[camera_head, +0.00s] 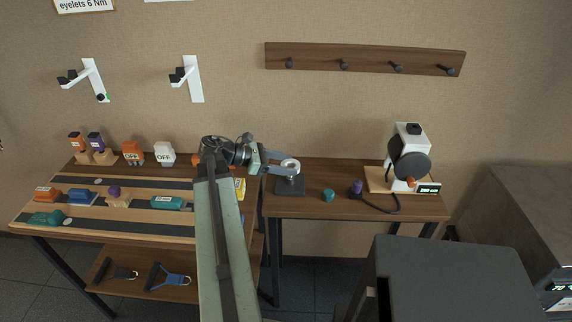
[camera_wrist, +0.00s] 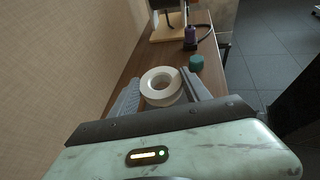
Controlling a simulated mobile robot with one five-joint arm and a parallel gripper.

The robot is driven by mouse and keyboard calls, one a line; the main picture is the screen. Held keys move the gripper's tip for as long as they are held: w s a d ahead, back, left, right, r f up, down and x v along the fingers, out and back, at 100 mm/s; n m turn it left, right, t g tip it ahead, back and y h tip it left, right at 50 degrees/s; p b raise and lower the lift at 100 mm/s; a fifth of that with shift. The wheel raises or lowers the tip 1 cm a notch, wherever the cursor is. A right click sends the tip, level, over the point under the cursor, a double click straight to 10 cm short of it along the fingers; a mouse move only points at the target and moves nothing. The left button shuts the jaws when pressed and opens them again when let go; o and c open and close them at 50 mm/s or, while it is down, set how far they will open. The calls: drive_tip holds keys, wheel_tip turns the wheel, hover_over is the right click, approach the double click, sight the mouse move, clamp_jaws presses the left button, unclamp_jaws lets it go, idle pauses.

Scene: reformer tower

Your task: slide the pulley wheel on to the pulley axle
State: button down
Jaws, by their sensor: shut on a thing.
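The pulley wheel, a white ring with an open centre (camera_wrist: 151,95), sits between the two grey fingers of my gripper (camera_wrist: 161,78). In the head view the wheel (camera_head: 290,164) is at the end of my gripper (camera_head: 283,166), over a dark stand (camera_head: 290,186) on the right table. The wrist view does not show what lies under the wheel, and I cannot tell whether it touches the stand. Two white wall brackets with dark fittings, a left one (camera_head: 95,80) and a right one (camera_head: 194,80), are on the wall. I cannot tell which part is the pulley axle.
The left table (camera_head: 110,232) holds several coloured blocks. A peg rail (camera_head: 365,58) is on the wall.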

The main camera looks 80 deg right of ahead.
sight(288, 177)
drive_tip(key=shift+f, duration=0.2)
drive_tip(key=shift+f+b, duration=2.7)
drive_tip(key=shift+b, duration=0.2)
drive_tip(key=shift+c, duration=2.1)
unclamp_jaws()
drive_tip(key=shift+r, duration=0.15)
wheel_tip(288, 177, up, 12)
drive_tip(key=p, duration=1.2)
drive_tip(key=shift+f, duration=0.35)
drive_tip(key=shift+w, duration=0.1)
